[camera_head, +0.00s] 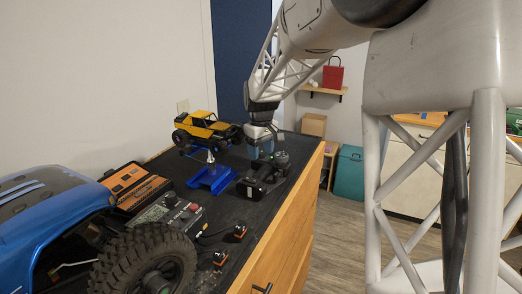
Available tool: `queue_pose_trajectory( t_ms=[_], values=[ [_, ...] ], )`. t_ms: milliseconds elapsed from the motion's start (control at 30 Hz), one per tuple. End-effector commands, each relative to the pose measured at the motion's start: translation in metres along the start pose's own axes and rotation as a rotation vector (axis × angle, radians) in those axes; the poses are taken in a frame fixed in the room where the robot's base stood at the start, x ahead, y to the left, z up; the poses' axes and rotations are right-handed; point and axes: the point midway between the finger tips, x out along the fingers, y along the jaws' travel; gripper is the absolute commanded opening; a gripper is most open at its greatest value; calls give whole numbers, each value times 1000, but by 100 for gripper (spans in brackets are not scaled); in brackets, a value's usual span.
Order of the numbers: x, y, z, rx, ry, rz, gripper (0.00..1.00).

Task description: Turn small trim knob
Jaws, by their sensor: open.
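A black hand-held controller (262,176) lies on the dark bench top, with a round part at its right end. I take the small trim knob to be on it, but the knob is too small to make out. My gripper (264,153) points down just behind and above the controller, close to its upper part. Its jaws are open, and I see nothing held between them. Whether the fingertips touch the controller cannot be told from this view.
A blue stand (211,179) is left of the controller, with a yellow crawler (205,127) behind it. A grey box with knobs (172,211), an orange-and-black case (134,186) and a large blue crawler (45,212) fill the near left. The bench's wooden front edge (290,214) is close on the right.

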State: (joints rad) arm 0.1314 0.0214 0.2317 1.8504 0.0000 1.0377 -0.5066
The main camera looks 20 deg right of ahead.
Motion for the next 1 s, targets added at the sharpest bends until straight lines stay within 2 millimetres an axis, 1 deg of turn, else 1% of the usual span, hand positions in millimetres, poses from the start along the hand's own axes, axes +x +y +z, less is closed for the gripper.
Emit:
queue_pose_trajectory(
  t_ms=[67,167,400,667,1000],
  values=[
    [0,0,0,0,0,0,55],
    [0,0,0,0,0,0,41],
    [0,0,0,0,0,0,5],
    [0,0,0,46,0,0,5],
    [0,0,0,269,0,0,5]
  ],
)
